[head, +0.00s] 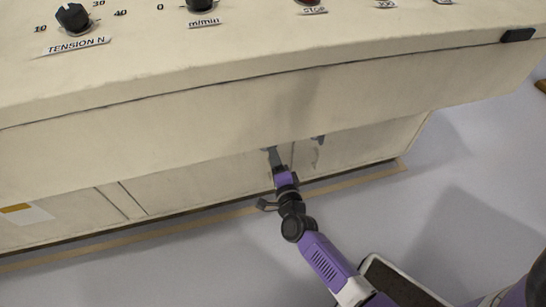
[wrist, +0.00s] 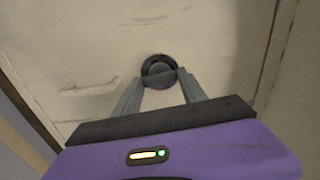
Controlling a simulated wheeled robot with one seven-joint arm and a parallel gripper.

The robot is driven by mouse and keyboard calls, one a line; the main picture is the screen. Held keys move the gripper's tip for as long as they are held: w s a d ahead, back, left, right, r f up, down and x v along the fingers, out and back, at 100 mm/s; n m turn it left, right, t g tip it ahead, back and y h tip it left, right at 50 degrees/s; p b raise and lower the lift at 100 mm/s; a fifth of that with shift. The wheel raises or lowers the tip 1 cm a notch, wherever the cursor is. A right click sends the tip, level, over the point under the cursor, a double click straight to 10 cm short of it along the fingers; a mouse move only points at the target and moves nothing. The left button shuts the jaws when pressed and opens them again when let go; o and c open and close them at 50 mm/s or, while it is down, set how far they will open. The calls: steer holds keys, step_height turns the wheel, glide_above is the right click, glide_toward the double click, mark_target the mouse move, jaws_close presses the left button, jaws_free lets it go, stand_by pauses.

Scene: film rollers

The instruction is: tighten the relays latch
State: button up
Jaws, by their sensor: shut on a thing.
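A round dark latch knob (wrist: 159,66) with a black ring sits on a cream cabinet door (wrist: 95,50) in the wrist view. My gripper (wrist: 160,80) has its two grey fingers on either side of the knob's lower part, shut on it. In the head view my gripper (head: 271,155) reaches under the overhanging console to the lower cabinet front, and the knob is hidden there. No label naming the latch is readable.
The cream console (head: 250,110) overhangs the lower doors, with knobs and buttons on top, including a TENSION N dial (head: 73,18). A dark fitting (head: 318,138) shows under the overhang, right of my gripper. Grey floor (head: 455,165) is open at the right.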

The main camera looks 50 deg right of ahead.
stand_by(0.4)
steer(key=o, duration=1.4)
steer(key=shift+c, duration=0.2)
steer(key=shift+s, duration=0.1)
steer(key=p+v, duration=0.2)
steer(key=v, duration=0.5)
steer(key=shift+s+a, duration=0.25)
